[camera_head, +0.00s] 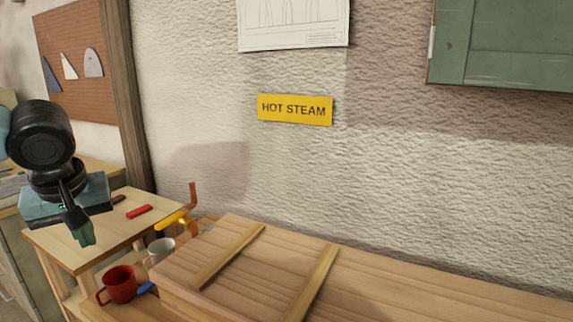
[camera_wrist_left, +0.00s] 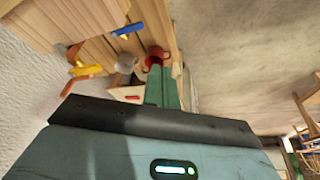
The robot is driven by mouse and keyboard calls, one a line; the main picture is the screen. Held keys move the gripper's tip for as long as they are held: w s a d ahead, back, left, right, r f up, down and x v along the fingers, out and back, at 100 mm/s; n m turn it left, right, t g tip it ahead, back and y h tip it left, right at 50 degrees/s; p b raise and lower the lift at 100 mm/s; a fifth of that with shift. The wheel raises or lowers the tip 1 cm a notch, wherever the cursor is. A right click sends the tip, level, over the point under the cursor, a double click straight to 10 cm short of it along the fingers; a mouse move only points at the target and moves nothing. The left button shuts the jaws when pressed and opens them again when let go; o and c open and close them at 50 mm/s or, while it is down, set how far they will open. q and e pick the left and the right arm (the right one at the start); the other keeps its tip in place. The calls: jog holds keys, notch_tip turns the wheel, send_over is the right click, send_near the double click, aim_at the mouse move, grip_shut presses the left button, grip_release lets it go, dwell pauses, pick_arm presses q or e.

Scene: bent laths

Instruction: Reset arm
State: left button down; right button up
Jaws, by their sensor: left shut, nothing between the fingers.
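My left arm comes in from the left in the head view. My left gripper (camera_head: 84,236) points down with its green fingers shut and empty, in front of a small wooden side table (camera_head: 70,239). In the left wrist view the shut green fingers (camera_wrist_left: 165,84) show above the gripper's body, with the red mug (camera_wrist_left: 157,55) beyond their tips. My right gripper is not in view.
A long wooden box (camera_head: 215,262) stands at the wall beside the red mug (camera_head: 119,285), a white mug (camera_head: 159,251) and a yellow-handled tool (camera_head: 172,220). A red block (camera_head: 139,211) lies on the side table. A green cabinet (camera_head: 510,45) hangs upper right.

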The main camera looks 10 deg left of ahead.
pick_arm(q)
jog(key=a+f+m+t+h+p, duration=0.1)
jog(key=a+f+m, duration=0.15)
jog(key=f, duration=0.95)
jog(key=a+f+m+t+h, duration=0.1)
jog(key=a+f+m+h, duration=0.15)
jog(key=f, duration=0.85)
jog(key=s+d+f+p, duration=0.1)
jog(key=s+f, duration=0.4)
jog(key=f, duration=0.5)
jog(key=s+d+f+m+t+p, duration=0.1)
jog(key=s+d+f+m+t, duration=0.15)
jog(key=s+d+f, duration=0.85)
jog(key=s+d+f+m, duration=0.1)
jog(key=s+d+m, duration=0.1)
jog(key=d, duration=0.6)
jog(key=s+d+m+t+h+p, duration=0.1)
jog(key=s+d+m, duration=0.1)
jog(key=s+d, duration=0.3)
jog(key=shift+s+d+f, duration=0.3)
jog(key=shift+d+f, duration=0.1)
jog(key=shift+d, duration=0.95)
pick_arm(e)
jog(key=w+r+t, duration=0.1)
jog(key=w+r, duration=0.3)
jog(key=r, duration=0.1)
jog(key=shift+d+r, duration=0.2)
